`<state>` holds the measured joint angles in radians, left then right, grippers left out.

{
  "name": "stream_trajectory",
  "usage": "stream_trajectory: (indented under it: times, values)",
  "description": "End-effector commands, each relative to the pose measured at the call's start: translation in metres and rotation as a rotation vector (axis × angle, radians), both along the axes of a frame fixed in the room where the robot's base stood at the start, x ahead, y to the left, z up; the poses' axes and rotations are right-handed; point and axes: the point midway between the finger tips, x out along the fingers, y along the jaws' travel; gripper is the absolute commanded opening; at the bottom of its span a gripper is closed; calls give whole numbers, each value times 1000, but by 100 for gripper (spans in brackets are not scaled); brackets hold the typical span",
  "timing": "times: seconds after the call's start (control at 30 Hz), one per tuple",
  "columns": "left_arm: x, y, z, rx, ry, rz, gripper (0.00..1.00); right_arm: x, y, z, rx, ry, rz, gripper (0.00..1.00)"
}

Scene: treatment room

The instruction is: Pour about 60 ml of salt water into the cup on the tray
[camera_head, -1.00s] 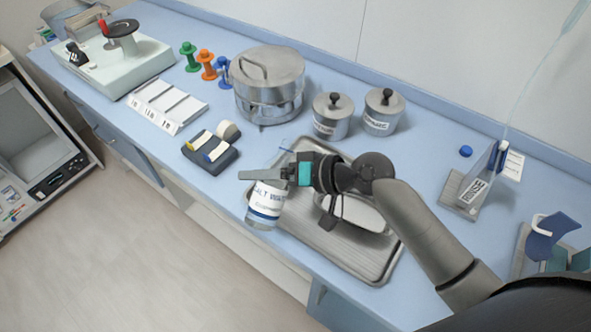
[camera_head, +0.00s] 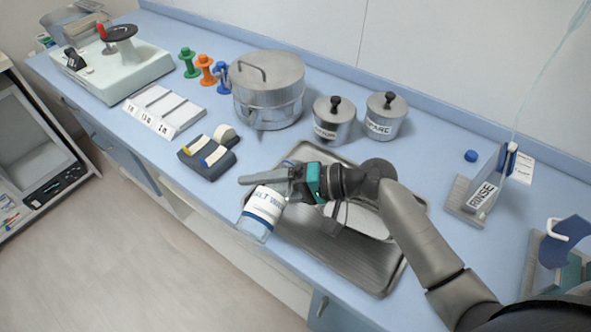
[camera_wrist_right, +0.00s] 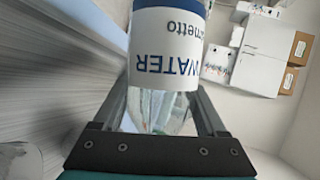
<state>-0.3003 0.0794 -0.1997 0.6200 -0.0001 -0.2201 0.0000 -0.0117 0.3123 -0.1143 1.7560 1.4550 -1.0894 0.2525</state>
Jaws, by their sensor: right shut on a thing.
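My right gripper (camera_head: 285,184) is shut on the salt water bottle (camera_head: 262,212), a clear bottle with a white and blue label. The bottle is tilted and held over the front left edge of the metal tray (camera_head: 345,262). In the right wrist view the bottle (camera_wrist_right: 168,60) sits between the two fingers, its label upside down in the picture. On the tray, a pale rounded vessel (camera_head: 365,222) is partly hidden behind my right gripper and arm. I cannot make out the cup clearly. My left gripper is not in view.
Two lidded metal jars (camera_head: 386,116) and a large metal drum (camera_head: 267,90) stand behind the tray. A tape dispenser (camera_head: 208,156) is to its left. A stand marked RINSE (camera_head: 482,196) is at right. The counter's front edge runs below the bottle.

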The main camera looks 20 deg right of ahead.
Motion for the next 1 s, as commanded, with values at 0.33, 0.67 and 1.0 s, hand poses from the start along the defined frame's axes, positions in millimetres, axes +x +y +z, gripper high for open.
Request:
stream_trajectory:
  times: [0.33, 0.67, 1.0]
  values:
    - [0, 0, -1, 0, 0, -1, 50, 1, 0, 0, 35, 35, 1, 4]
    - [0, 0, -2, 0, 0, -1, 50, 1, 0, -1, 67, 67, 0, 4]
    - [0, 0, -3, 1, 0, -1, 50, -2, 2, -2, 95, 98, 1, 4]
